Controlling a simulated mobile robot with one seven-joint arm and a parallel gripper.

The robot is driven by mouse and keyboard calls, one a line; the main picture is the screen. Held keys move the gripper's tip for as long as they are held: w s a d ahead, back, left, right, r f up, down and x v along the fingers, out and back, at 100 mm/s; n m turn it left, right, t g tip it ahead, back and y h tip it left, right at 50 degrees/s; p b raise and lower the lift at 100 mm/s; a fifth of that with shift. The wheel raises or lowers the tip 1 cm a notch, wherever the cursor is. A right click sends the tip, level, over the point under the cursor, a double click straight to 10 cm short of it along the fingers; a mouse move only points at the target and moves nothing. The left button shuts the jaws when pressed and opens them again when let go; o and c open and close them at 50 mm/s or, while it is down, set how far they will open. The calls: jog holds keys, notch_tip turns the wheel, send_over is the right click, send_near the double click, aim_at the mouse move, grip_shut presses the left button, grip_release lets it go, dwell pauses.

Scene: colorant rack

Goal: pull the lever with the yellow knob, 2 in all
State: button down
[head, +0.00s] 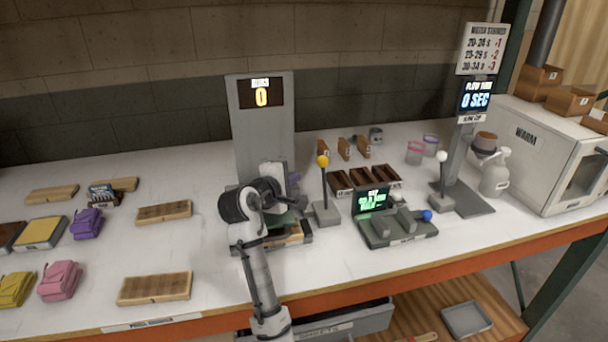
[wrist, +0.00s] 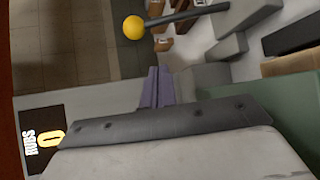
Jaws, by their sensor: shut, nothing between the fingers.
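The lever with the yellow knob (head: 323,161) stands upright on a grey base (head: 326,213), just right of the grey panel (head: 262,115). In the wrist view the yellow knob (wrist: 133,27) is near the top, with its dark rod running right. My gripper (head: 292,179) is in front of the panel, left of the lever and apart from it. Its fingers (wrist: 151,88) are closed and empty in the wrist view. The panel's display (head: 261,97) reads 0; it also shows in the wrist view (wrist: 42,138). My arm hides part of the panel's base.
Right of the lever are dark wooden trays (head: 365,178), a console with a blue knob (head: 427,215), and a white-knobbed lever (head: 441,157) by a stand. A white warmer box (head: 535,150) is at right. Wooden blocks and colored pouches lie left.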

aim_at(324, 181)
jog(key=p+x, duration=0.3)
jog(key=x, duration=0.6)
jog(key=s+d+p, duration=0.1)
jog(key=s+d+r+p, duration=0.1)
jog(key=s, duration=0.1)
jog(key=shift+s+r, duration=0.1)
jog(key=shift+r, duration=0.1)
jog(key=shift+f+b, duration=0.2)
jog(key=shift+b, duration=0.35)
